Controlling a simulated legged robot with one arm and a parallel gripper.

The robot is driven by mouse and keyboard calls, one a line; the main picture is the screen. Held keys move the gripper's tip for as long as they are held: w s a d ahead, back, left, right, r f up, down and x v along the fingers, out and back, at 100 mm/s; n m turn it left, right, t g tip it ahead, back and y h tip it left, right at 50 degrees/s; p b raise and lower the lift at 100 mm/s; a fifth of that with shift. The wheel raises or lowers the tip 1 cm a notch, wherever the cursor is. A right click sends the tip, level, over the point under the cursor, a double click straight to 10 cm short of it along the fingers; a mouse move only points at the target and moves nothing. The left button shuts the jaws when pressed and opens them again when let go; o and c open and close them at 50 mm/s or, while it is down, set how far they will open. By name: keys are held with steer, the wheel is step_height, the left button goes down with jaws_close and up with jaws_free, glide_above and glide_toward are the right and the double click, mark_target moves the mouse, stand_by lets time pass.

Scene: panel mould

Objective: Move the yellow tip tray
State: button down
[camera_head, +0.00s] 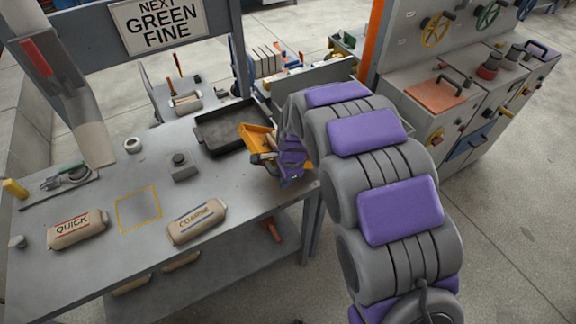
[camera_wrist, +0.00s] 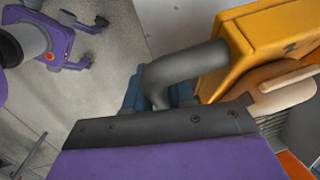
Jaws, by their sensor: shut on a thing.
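The yellow tip tray (camera_head: 256,131) is at the right end of the grey workbench, beside a black shallow pan. My gripper (camera_head: 284,162) is at the tray's near right side. In the wrist view, a grey bent handle (camera_wrist: 190,68) runs from the yellow tray (camera_wrist: 240,52) down to my gripper (camera_wrist: 158,98), which is shut on it. The fingertips are partly hidden behind the gripper body. A tan rounded thing (camera_wrist: 280,90) shows beside the tray. I cannot tell whether the tray touches the bench.
The black pan (camera_head: 205,150) lies left of the tray. A QUICK bag (camera_head: 77,230), a COARSE bag (camera_head: 197,222) and a yellow outlined square (camera_head: 139,211) are on the workbench (camera_head: 100,275). A sign (camera_head: 158,22) reads NEXT GREEN FINE. A control cabinet (camera_head: 420,120) stands at right.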

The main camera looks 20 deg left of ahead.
steer(key=f, duration=0.2)
steer(key=s+a+f+t+h, duration=0.1)
steer(key=f+t+h, duration=0.1)
steer(key=f, duration=0.1)
steer(key=shift+s+a+f, duration=0.25)
steer(key=shift+s+f, duration=0.05)
steer(key=shift+f, duration=0.05)
steer(key=shift+s+a+f+t+h+b, duration=0.15)
steer(key=shift+f+t+b, duration=0.2)
steer(key=shift+f, duration=0.2)
steer(key=shift+a+f+t+h+b, duration=0.15)
steer(key=shift+f+t+b, duration=0.15)
steer(key=shift+f, duration=0.25)
steer(key=shift+f+t+h+b, duration=0.55)
steer(key=shift+f+b, duration=0.65)
steer(key=shift+b, duration=0.15)
steer(key=shift+s, duration=0.1)
steer(key=c, duration=1.1)
jaws_free()
steer(key=shift+a+f, duration=0.1)
steer(key=shift+o, duration=0.2)
